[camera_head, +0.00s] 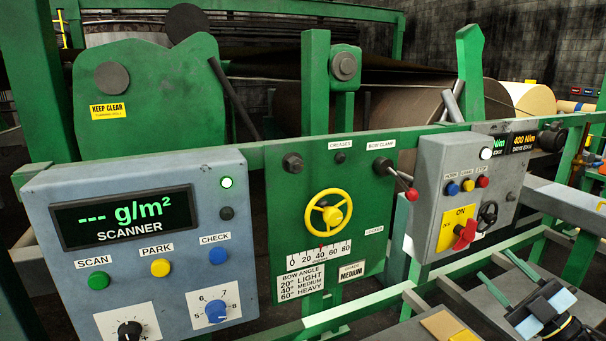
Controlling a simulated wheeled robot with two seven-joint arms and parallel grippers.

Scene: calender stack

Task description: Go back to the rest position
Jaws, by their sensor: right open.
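My right gripper (493,264) is at the lower right, its two green-tipped fingers spread apart with nothing visible between them. It points up and to the left, below the grey drive box (431,165), and looks apart from it. My left gripper does not show. The blue-grey scanner panel (150,262) at the left reads "--- g/m²", with a green lamp lit. The green panel in the middle carries a yellow handwheel (329,212) over a scale and a red-knobbed bow clamp lever (411,194).
Green rails (390,303) run along the front below the panels. A tan and yellow block (445,326) lies at the bottom, left of my right gripper. The drive box has a yellow ON plate with a red switch (465,235). Large rolls (412,105) stand behind.

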